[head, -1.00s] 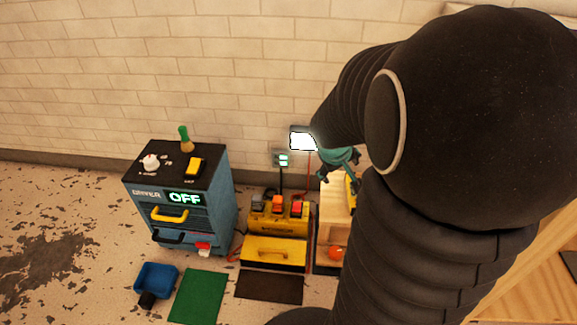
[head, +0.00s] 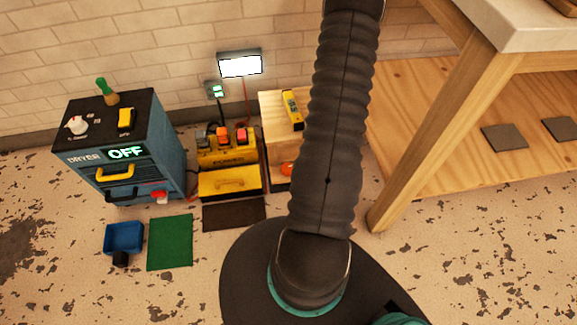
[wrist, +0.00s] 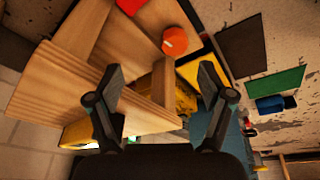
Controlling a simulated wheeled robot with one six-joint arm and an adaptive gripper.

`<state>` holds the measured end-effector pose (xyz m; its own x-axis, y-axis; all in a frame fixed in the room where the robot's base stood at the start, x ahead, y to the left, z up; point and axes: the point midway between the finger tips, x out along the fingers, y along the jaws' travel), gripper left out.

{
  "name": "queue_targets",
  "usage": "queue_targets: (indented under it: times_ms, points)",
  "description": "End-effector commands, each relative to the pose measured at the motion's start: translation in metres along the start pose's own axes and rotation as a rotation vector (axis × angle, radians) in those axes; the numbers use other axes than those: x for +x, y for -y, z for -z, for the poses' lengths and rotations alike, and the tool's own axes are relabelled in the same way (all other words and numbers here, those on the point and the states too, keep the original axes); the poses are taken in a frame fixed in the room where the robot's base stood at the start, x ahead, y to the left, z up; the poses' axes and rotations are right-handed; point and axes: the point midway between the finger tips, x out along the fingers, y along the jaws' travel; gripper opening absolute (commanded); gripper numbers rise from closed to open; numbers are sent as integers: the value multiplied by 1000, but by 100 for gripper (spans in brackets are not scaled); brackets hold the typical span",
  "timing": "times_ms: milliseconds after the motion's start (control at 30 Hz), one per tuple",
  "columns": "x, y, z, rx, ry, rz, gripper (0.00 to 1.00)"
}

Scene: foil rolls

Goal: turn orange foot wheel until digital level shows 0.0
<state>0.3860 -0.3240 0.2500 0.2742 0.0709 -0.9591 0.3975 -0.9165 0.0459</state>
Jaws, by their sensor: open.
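The orange foot wheel (head: 287,169) shows low at the front of the wooden stand (head: 275,102), partly covered by my arm in the head view. In the wrist view the orange wheel (wrist: 175,41) lies beyond my fingertips, apart from them. The yellow digital level (head: 292,108) rests on top of the stand; its reading is too small to make out. My gripper (wrist: 160,74) is open with nothing between its fingers, with the stand's wooden boards behind them. It is not visible in the head view.
A yellow power box (head: 230,182) stands left of the stand, then a blue dryer cabinet (head: 172,150) reading OFF. A lit panel (head: 240,65) hangs on the wall. A workbench leg (head: 412,165) stands right. Green mat (head: 170,242) and blue tray (head: 123,237) lie on the floor.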

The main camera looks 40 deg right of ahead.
Motion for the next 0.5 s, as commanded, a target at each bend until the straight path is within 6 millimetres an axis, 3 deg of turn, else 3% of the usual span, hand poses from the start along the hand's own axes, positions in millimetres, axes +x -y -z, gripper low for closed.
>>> queue_targets:
  times_ms: [333, 500]
  points:
    - [16, 16, 19, -77, -114, 80, 80]
    - [38, 18, 21, -77, -112, 81, 80]
